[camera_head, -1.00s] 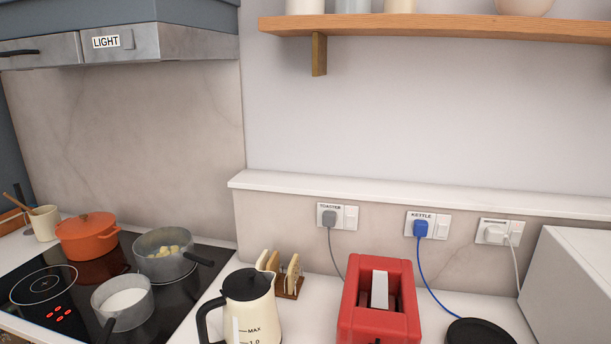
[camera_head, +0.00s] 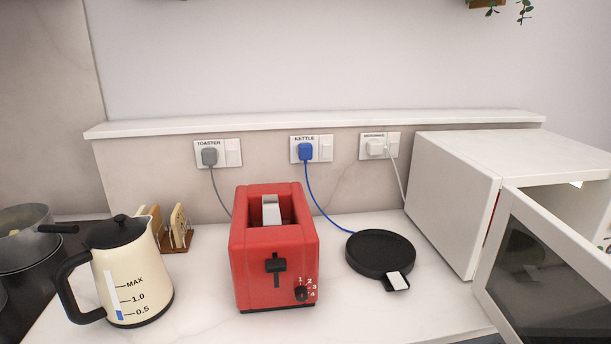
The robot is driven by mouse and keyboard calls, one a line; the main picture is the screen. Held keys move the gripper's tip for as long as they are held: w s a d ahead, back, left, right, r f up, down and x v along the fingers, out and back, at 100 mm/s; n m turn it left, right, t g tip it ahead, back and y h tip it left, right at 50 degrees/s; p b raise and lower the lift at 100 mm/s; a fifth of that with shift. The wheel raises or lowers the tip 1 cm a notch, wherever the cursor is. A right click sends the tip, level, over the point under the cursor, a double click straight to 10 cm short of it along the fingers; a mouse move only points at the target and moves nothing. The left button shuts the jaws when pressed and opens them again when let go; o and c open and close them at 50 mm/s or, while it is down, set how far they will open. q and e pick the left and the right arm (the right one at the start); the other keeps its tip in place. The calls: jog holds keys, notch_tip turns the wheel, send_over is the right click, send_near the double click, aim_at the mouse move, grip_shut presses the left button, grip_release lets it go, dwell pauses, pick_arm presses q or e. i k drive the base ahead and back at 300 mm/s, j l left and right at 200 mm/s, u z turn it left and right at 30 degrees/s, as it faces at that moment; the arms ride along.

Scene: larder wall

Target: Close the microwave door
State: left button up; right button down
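The white microwave (camera_head: 465,195) stands on the counter at the right. Its door (camera_head: 545,275) is open and swings out towards me, with a dark window in a pale frame. Part of the lit inside shows behind the door at the right edge. The far right of the microwave and the door's outer end are cut off by the picture edge. Neither of my grippers is in view.
A red toaster (camera_head: 272,250), a cream kettle (camera_head: 122,270) and a black round kettle base (camera_head: 380,254) stand left of the microwave. A toast rack (camera_head: 178,230) is behind the kettle. Pots (camera_head: 25,250) sit at the far left. Cords run to wall sockets.

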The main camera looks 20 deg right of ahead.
aim_at(537, 280)
jog(key=z, duration=2.05)
